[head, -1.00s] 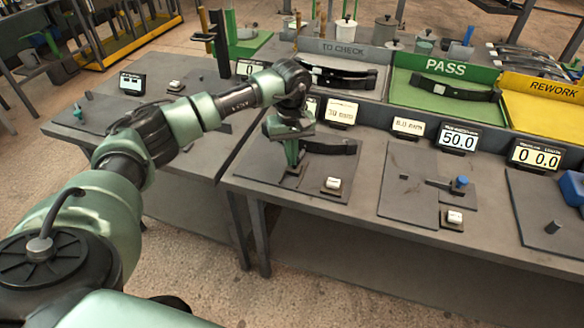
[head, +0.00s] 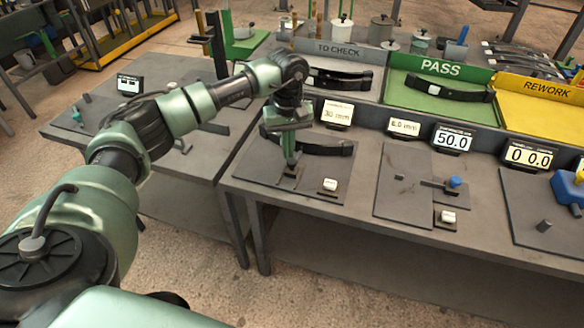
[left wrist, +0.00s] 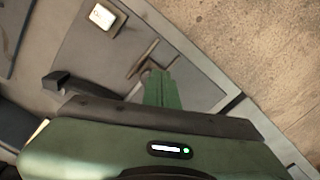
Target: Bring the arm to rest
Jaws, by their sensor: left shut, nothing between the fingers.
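My left arm reaches in from the left of the head view. Its green gripper (head: 290,160) points down over the front-left grey plate of the right bench. The jaws are shut with nothing between them. In the left wrist view the closed green fingers (left wrist: 162,90) show above the plate, beside a small metal fixture (left wrist: 143,60). I cannot tell whether the fingertips touch the fixture. A black curved spring (head: 328,148) lies just behind and right of the gripper, apart from the fingers, partly hidden by it. My right gripper is not in view.
Displays (head: 452,139) line the bench. Behind them are a grey TO CHECK tray (head: 372,92) and a green PASS tray (head: 470,111), each with a black spring, and a yellow REWORK tray (head: 540,105). A white button box (head: 330,185) sits near the gripper. A blue-knobbed fixture (head: 455,182) is farther right.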

